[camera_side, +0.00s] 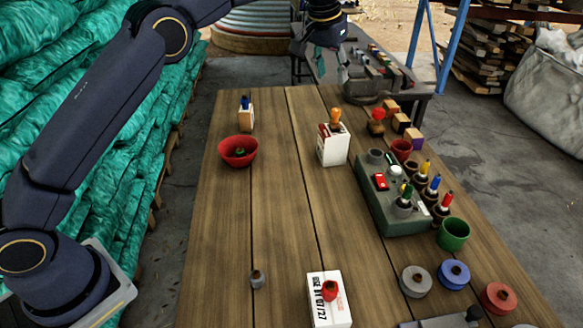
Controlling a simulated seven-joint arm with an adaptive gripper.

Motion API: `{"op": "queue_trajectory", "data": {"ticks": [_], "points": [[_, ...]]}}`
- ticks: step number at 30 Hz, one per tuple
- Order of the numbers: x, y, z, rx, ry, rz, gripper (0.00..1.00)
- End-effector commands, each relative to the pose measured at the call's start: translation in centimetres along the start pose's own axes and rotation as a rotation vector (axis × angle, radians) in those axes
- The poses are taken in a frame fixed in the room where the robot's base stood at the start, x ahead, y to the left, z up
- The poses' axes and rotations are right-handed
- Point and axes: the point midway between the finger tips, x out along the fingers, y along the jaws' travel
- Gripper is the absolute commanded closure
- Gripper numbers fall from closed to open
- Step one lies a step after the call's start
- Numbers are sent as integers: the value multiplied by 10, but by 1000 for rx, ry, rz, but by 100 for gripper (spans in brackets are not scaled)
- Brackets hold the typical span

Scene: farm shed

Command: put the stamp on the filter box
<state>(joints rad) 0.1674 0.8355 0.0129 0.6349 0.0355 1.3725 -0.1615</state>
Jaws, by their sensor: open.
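A stamp with an orange handle (336,116) stands upright, apparently on top of a small white box (334,150) at the far middle of the table. This white box looks like the filter box, but its print is too small to read. My gripper (330,62) is at the top of the side view, beyond and above the stamp, clear of it. It is open with nothing seen between its fingers, which are partly lost against the background.
A second white box (337,311), printed "USE BY 07/27", lies in front with a red-topped object (330,290) on it. A red bowl (238,151) stands left. A grey-green holder (389,215), a green cup (453,234) and several round tins crowd the right. The middle is clear.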

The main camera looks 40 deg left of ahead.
Motion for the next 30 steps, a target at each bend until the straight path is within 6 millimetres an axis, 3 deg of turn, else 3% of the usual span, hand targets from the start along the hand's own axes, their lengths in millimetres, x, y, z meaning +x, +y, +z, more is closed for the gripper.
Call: {"op": "queue_trajectory", "data": {"ticks": [5, 8, 12, 15, 21, 24, 27, 30], "points": [[-58, -20, 25, -4, 30, 5, 51], [-100, -36, 62, -4, 56, 8, 51], [-141, -58, 135, -3, 92, 10, 51], [-156, -70, 196, -3, 118, 9, 51], [-146, -85, 315, -1, 165, 4, 51], [-132, -88, 356, -2, 182, 1, 51], [-120, -89, 380, 0, 189, -2, 51], [-115, -90, 390, 0, 193, -3, 51]]}}
